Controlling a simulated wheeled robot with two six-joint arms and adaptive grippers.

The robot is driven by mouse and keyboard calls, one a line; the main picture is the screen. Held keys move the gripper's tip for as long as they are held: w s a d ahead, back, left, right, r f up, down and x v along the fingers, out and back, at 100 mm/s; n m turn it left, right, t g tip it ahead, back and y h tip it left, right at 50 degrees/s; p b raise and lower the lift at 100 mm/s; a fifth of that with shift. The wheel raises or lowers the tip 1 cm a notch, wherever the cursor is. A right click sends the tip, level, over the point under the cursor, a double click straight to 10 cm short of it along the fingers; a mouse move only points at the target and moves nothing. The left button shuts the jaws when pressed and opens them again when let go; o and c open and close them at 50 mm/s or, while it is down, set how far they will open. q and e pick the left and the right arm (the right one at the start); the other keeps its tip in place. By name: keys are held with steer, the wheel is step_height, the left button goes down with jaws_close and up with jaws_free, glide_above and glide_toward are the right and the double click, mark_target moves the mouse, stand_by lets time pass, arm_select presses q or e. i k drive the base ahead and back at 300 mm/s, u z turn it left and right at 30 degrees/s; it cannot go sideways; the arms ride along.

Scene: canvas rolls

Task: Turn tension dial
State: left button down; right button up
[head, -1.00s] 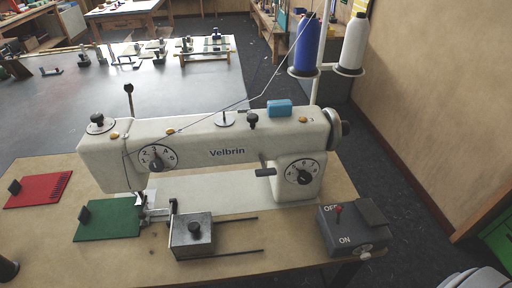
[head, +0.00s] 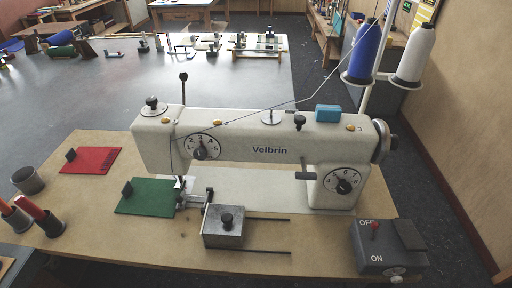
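A white sewing machine marked Velbrin (head: 270,150) stands on a wooden table in the head view. A round numbered dial with a black knob (head: 203,147) is on the left end of its front face. A second numbered dial with a black knob (head: 343,182) is on the right column. I cannot read exactly where either knob points. A thread runs from the blue spool (head: 363,52) over the machine top to its left end. Neither of my grippers is in view.
A switch box (head: 388,250) marked OFF and ON sits at the table's right front. A grey metal block (head: 223,227), a green pad (head: 147,196) and a red pad (head: 91,160) lie on the table (head: 110,250). Red-topped tools (head: 30,208) and a grey cup (head: 27,180) are at left.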

mark_target(199, 154)
steer(key=u, duration=2.05)
steer(key=k, duration=0.9)
steer(key=z, duration=1.4)
steer(key=i, duration=0.5)
steer(key=z, duration=0.05)
